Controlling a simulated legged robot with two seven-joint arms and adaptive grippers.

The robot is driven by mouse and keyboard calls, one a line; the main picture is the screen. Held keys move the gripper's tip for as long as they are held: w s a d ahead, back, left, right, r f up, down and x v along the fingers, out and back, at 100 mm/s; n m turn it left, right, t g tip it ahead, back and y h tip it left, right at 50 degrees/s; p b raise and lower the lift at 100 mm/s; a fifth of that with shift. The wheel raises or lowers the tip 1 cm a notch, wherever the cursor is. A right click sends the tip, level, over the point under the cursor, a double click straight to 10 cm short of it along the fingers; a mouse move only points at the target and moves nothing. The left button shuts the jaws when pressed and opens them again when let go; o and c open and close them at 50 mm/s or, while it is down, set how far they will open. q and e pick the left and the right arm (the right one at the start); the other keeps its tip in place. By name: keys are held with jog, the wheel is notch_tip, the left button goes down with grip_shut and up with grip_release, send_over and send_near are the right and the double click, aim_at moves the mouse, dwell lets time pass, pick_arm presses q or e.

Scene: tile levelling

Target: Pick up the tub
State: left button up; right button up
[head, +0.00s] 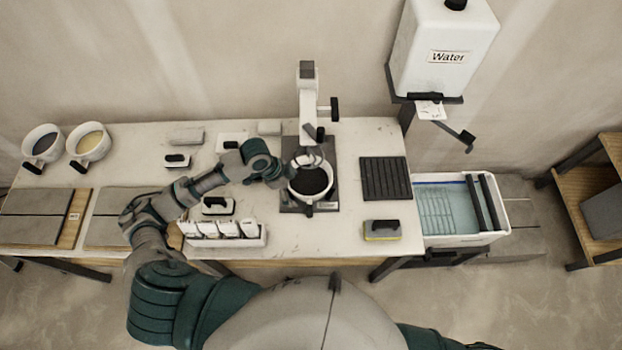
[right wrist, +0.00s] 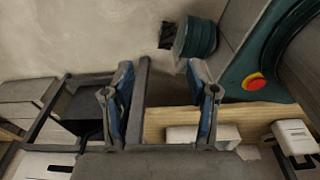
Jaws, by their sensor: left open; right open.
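A round white tub (head: 295,188) with a dark inside sits on the dark base of the mixer stand, under its head. My left gripper (head: 285,175) is at the tub's upper left side. It is open; its fingertips are small and dark here, and I cannot tell whether they touch the rim. Two more white tubs with dark handles, one with grey contents (head: 43,143) and one with yellowish contents (head: 89,143), stand at the table's far left. My right gripper (right wrist: 161,110) is open and empty in the right wrist view, blue pads apart.
The mixer stand (head: 307,95) rises behind the tub. A ribbed black mat (head: 385,179) and a sponge float (head: 382,230) lie to the right. A white rack of packets (head: 225,240) stands front left. A water basin (head: 460,240) is beyond the table's right end, below a water tank (head: 440,50).

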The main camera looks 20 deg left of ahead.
pick_arm(q)
send_near(309, 203)
jog(key=x, duration=0.2)
jog(key=p+x, duration=0.1)
jog(key=x, duration=0.7)
jog(key=shift+f, duration=0.4)
pick_arm(e)
jog(key=s, duration=0.1)
jog(key=s+r, duration=0.1)
jog(key=shift+s, duration=0.35)
pick_arm(q)
jog(key=c, duration=1.6)
grip_shut()
pick_arm(e)
jog(key=shift+w, duration=0.35)
pick_arm(q)
jog(key=shift+r, duration=0.25)
